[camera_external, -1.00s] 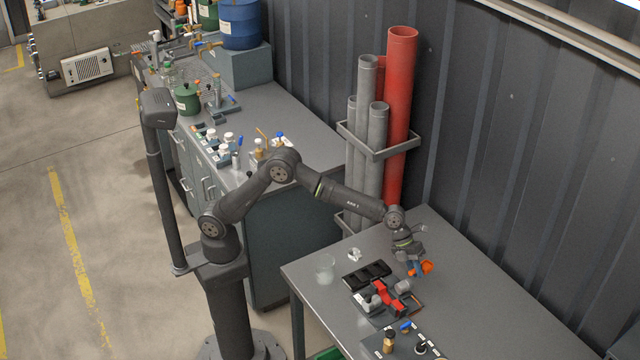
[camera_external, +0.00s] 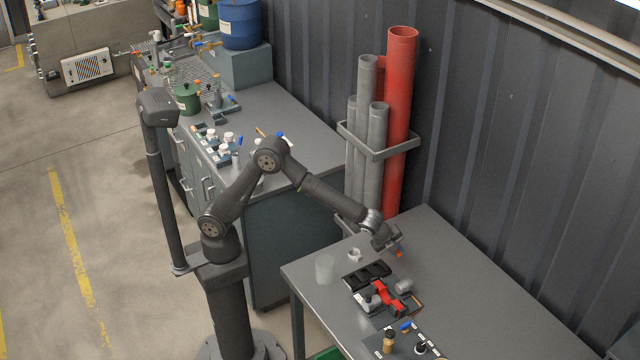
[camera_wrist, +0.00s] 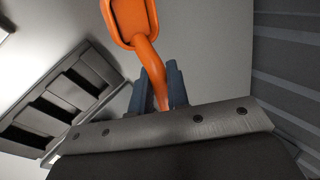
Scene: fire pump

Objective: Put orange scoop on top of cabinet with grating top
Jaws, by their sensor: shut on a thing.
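The orange scoop (camera_wrist: 130,18) is in my gripper (camera_wrist: 158,88), its handle between the two blue fingers in the wrist view. Its bowl extends past the fingertips. In the external view my gripper (camera_external: 396,246) is above the back part of the right-hand table, and only a small orange piece of the scoop (camera_external: 399,254) shows below it. A long grey cabinet (camera_external: 274,226) with doors stands to the left along the wall. A grating-like surface (camera_external: 143,72) shows at its far end, partly hidden by bottles and fittings.
The right table (camera_external: 480,290) holds a black tray (camera_external: 367,275), a clear cup (camera_external: 325,269), red and grey parts (camera_external: 388,294) and a valve panel. Red and grey pipes (camera_external: 400,110) stand in a rack between table and cabinet.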

